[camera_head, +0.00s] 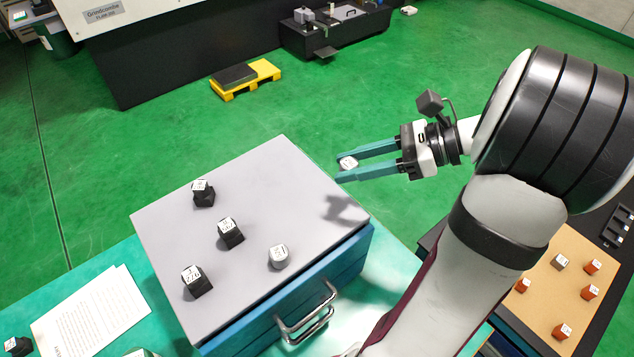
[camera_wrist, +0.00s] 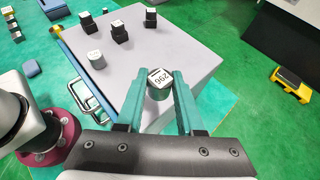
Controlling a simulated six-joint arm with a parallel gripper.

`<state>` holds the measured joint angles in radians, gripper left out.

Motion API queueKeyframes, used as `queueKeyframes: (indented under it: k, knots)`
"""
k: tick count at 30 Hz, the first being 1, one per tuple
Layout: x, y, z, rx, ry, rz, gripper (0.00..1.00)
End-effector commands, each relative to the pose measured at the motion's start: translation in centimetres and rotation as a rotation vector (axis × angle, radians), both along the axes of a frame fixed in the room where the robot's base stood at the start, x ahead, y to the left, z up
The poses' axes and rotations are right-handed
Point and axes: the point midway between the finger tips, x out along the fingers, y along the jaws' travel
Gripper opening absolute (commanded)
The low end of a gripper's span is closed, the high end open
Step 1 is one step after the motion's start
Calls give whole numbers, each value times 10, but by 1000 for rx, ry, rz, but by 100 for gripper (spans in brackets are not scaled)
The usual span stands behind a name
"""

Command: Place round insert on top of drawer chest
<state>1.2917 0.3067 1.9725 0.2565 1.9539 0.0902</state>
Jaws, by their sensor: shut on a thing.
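My gripper (camera_head: 343,170) has teal fingers shut on a round insert (camera_head: 348,162), a small grey cylinder with a white labelled top. In the wrist view the round insert (camera_wrist: 159,84) sits upright between the fingertips (camera_wrist: 159,88), its label reading 296. The drawer chest (camera_head: 255,185) has a flat grey top and blue sides with metal handles. The gripper is above and beside the chest's right back corner, and its shadow falls on the top. Another round grey insert (camera_head: 278,256) and several dark square inserts (camera_head: 231,233) stand on the chest top.
The chest stands on a green table with a paper sheet (camera_head: 92,315) at left. A tan board (camera_head: 560,290) with several orange pieces lies at right. The right back part of the chest top is bare. A yellow pallet (camera_head: 245,80) is on the floor behind.

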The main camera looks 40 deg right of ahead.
Motion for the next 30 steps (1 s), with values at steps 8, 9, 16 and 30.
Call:
queueKeyframes:
  k: [8,9,16,30]
  knots:
    - [40,20,-30,2,1,1,0]
    - [41,20,-35,2,1,1,0]
    - [40,20,-68,1,-1,0,0]
    - [40,20,-69,-1,-1,2,66]
